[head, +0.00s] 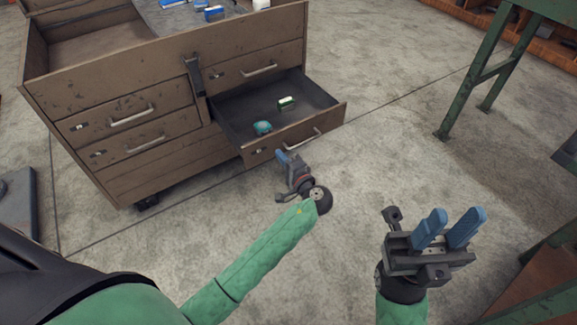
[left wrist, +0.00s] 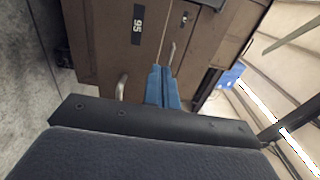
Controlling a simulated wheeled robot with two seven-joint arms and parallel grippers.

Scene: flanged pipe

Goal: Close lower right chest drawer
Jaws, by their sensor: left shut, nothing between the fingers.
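The brown chest's lower right drawer (head: 328,121) is pulled out, its inside showing. A teal roundish item (head: 263,127) and a small green and white box (head: 286,103) lie in it. My left gripper (head: 284,157) is shut and empty, just in front of the drawer front, below and left of its handle (head: 303,140). I cannot tell whether it touches the front. In the left wrist view the blue fingers (left wrist: 163,86) are together, pointing at brown chest fronts with handles. My right gripper (head: 447,229) is open and empty, away from the chest at the right.
A green-legged table (head: 480,80) stands at the upper right. Bare concrete floor lies between the chest and the table.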

